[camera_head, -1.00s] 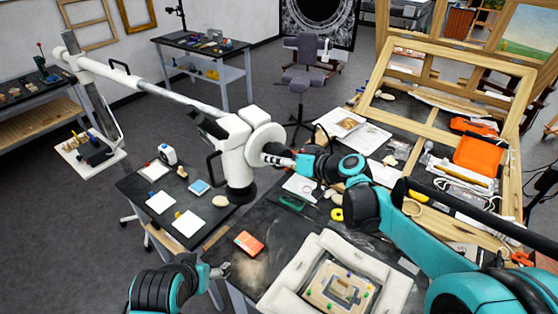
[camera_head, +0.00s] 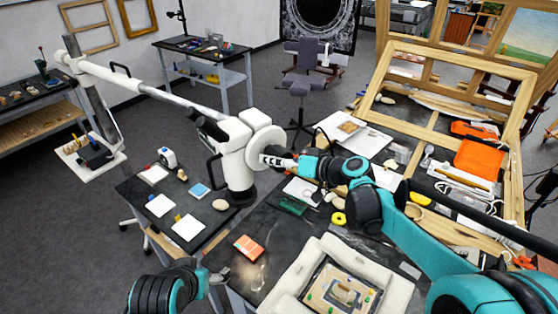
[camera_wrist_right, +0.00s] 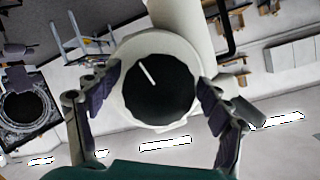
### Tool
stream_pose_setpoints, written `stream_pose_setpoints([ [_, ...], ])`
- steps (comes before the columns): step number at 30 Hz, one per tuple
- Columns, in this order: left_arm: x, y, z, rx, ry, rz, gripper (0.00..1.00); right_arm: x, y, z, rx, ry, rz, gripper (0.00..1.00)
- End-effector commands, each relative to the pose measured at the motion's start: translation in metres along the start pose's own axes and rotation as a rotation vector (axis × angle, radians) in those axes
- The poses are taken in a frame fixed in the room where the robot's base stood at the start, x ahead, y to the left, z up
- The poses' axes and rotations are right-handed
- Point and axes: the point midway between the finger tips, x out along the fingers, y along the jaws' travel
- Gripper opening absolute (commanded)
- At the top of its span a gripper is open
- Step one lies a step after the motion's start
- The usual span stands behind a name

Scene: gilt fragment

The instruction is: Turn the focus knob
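In the right wrist view, the focus knob (camera_wrist_right: 158,90) is a black dial with a white line pointing up and left, set on the white housing. My right gripper (camera_wrist_right: 158,98) is open, its dark finger pads on the left and right of the knob; contact is not clear. In the head view, my right gripper (camera_head: 276,160) hides the knob. My left gripper (camera_head: 220,276) is low over the front table edge, its opening unclear.
A padded white frame (camera_head: 340,285) and an orange box (camera_head: 249,247) lie on the front table. White cards (camera_head: 187,227) and small items lie on the small table. A wooden frame (camera_head: 460,70) stands at right.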

Motion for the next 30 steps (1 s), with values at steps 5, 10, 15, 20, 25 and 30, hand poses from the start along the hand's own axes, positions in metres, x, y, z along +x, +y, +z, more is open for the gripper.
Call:
stream_pose_setpoints([
  [5, 0.000, 0.000, 0.000, 0.000, 0.000, 0.000, 0.79, -0.001, 0.000, 0.000, 0.000, 0.000, 0.001, 0.79],
  [10, 0.000, 0.000, 0.000, 0.000, 0.000, 0.000, 0.79, -0.018, 0.001, 0.000, 0.001, 0.001, 0.003, 0.79],
  [15, 0.000, 0.000, 0.000, 0.000, 0.000, 0.000, 0.79, -0.054, 0.001, 0.000, 0.001, 0.001, 0.004, 0.79],
  [20, 0.000, 0.000, 0.000, 0.000, 0.000, 0.000, 0.79, -0.088, 0.001, 0.000, 0.002, 0.002, 0.003, 0.79],
  [25, 0.000, 0.000, 0.000, 0.000, 0.000, 0.000, 0.79, -0.112, 0.001, 0.000, 0.000, 0.000, 0.002, 0.79],
  [30, 0.000, 0.000, 0.000, 0.000, 0.000, 0.000, 0.79, -0.120, 0.000, 0.000, 0.000, 0.000, 0.001, 0.79],
])
